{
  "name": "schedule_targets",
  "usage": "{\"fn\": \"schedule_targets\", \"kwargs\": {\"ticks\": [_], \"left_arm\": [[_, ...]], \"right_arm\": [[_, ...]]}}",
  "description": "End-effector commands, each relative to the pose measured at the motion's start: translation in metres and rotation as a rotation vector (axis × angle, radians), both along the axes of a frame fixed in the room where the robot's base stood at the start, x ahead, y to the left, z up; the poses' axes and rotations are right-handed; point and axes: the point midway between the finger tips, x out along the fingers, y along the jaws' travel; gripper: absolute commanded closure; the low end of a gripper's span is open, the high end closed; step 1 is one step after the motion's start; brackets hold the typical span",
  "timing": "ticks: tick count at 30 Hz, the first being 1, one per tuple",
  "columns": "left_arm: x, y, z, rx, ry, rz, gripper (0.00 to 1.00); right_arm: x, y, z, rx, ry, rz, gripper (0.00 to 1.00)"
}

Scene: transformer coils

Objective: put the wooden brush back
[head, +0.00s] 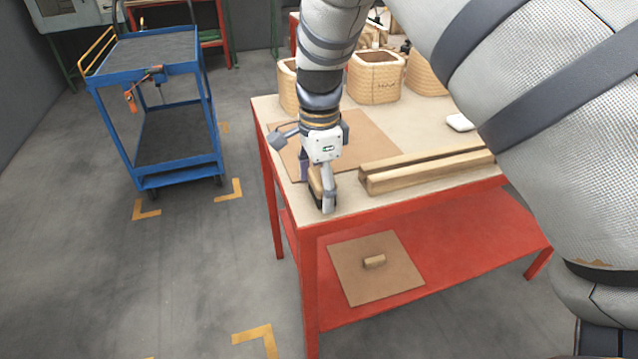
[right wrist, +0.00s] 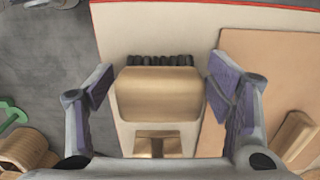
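The wooden brush (right wrist: 158,95), a pale wooden block with dark bristles and a smaller wooden grip piece, is near the left front corner of the table top. In the head view the brush (head: 315,183) is partly hidden by my right gripper (head: 318,190). My right gripper (right wrist: 160,85) points down with its fingers apart, one on each side of the brush. Narrow gaps seem to show between the pads and the wood; contact is not clear. My left gripper is not in view.
The red-framed table (head: 262,150) holds a brown board (head: 370,135), long wooden bars (head: 425,168), woven-looking wooden boxes (head: 375,75) and a white item (head: 460,122). Its lower shelf (head: 470,240) carries another board (head: 350,285) with a small wooden piece (head: 374,261). A blue cart (head: 180,180) stands left.

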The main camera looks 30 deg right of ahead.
Motion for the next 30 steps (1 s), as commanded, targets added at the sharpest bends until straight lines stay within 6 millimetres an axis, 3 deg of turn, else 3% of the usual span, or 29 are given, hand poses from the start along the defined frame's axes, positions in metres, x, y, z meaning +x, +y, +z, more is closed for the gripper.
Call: {"fn": "schedule_targets", "kwargs": {"ticks": [4, 7, 15, 18, 23, 30], "left_arm": [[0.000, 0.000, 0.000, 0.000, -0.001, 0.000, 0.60], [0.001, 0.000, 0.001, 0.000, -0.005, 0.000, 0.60], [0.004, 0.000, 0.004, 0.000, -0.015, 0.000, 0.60], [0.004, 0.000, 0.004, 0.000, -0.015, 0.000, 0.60], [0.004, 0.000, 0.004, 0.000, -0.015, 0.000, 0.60], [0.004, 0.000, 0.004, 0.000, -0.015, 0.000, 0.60]], "right_arm": [[0.000, 0.000, 0.002, 0.000, -0.002, 0.000, 0.27], [0.001, 0.000, 0.017, 0.000, -0.005, 0.001, 0.27], [0.001, 0.000, 0.090, -0.001, -0.006, 0.001, 0.27], [0.001, 0.000, 0.108, -0.001, -0.003, 0.001, 0.27], [-0.001, 0.000, 0.122, -0.001, 0.002, 0.000, 0.27], [-0.001, 0.000, 0.123, -0.001, 0.002, 0.000, 0.27]]}}
